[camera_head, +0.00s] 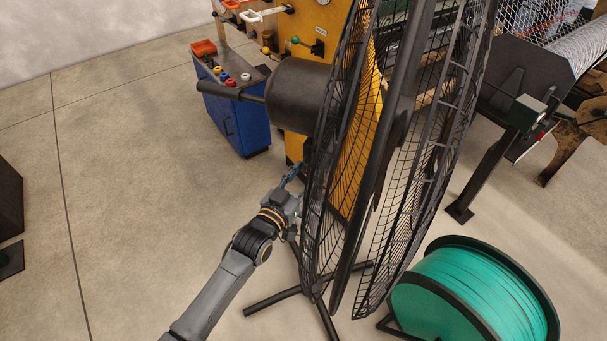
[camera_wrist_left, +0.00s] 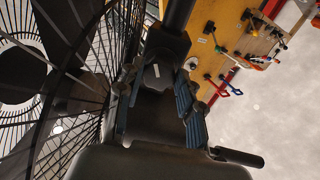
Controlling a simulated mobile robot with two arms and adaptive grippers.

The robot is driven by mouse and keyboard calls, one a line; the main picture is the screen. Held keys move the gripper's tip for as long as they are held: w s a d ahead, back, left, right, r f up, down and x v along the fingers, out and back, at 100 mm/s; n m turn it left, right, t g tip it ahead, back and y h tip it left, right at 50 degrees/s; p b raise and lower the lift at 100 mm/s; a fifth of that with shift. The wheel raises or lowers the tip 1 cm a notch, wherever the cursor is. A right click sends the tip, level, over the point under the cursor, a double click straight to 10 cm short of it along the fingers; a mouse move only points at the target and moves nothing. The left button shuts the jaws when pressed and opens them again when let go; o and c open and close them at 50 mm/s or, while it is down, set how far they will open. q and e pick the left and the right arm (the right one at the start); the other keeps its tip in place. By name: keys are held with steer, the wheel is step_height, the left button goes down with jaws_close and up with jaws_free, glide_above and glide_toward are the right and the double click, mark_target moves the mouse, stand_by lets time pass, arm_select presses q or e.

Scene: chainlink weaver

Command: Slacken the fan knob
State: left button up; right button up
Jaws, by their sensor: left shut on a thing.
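The large black fan (camera_head: 385,150) stands upright on a splayed-leg base, its round wire cage seen nearly edge-on in the head view. Its motor housing (camera_head: 298,97) sticks out to the left with a rod-like handle (camera_head: 230,92). My left gripper (camera_head: 291,178) is just below the housing, beside the cage. In the left wrist view its blue fingers (camera_wrist_left: 158,108) are shut about a dark part with a small light mark, which I take for the fan knob (camera_wrist_left: 157,75). The knob is hidden in the head view. My right gripper is in neither view.
The cage wires (camera_wrist_left: 75,110) are close beside one finger in the wrist view. A blue cabinet (camera_head: 231,118) and a yellow panel (camera_head: 305,30) stand behind. A teal spool (camera_head: 468,295) lies at lower right.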

arm_select(q)
steer(key=o, duration=1.2)
steer(key=shift+c, duration=0.2)
steer(key=shift+s+a, duration=0.15)
steer(key=shift+s, duration=0.1)
steer(key=v, duration=1.1)
steer(key=shift+s, duration=0.25)
steer(key=shift+f, duration=0.1)
